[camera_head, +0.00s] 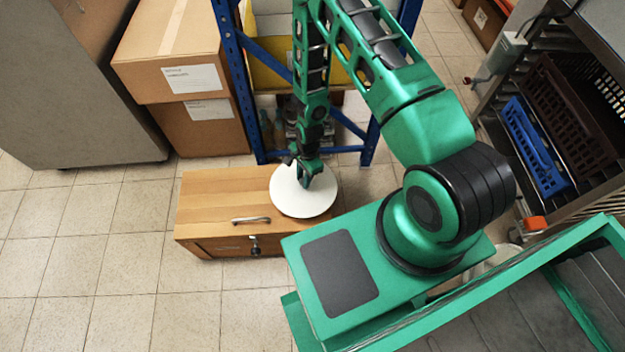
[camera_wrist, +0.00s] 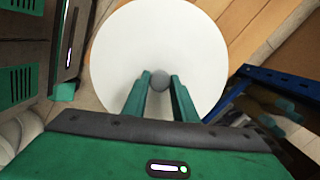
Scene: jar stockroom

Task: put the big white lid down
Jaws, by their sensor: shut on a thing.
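The big white lid (camera_head: 303,203) is a round disc at the right end of a wooden chest in the head view. In the wrist view the lid (camera_wrist: 160,55) fills the middle, with a grey round knob (camera_wrist: 160,80) at its centre. My gripper (camera_head: 305,177) reaches down to the lid from above. Its two green fingers (camera_wrist: 160,88) are shut on the knob in the wrist view. The lid lies over the chest top and covers its right part. I cannot tell whether it touches the wood or hangs just above it.
The wooden chest (camera_head: 215,199) has a handle and a latch in front. A blue-framed rack (camera_head: 233,75) stands right behind it. Cardboard boxes (camera_head: 175,60) are at the back left. A shelf with blue and brown crates (camera_head: 533,147) is at right. The tiled floor at left is clear.

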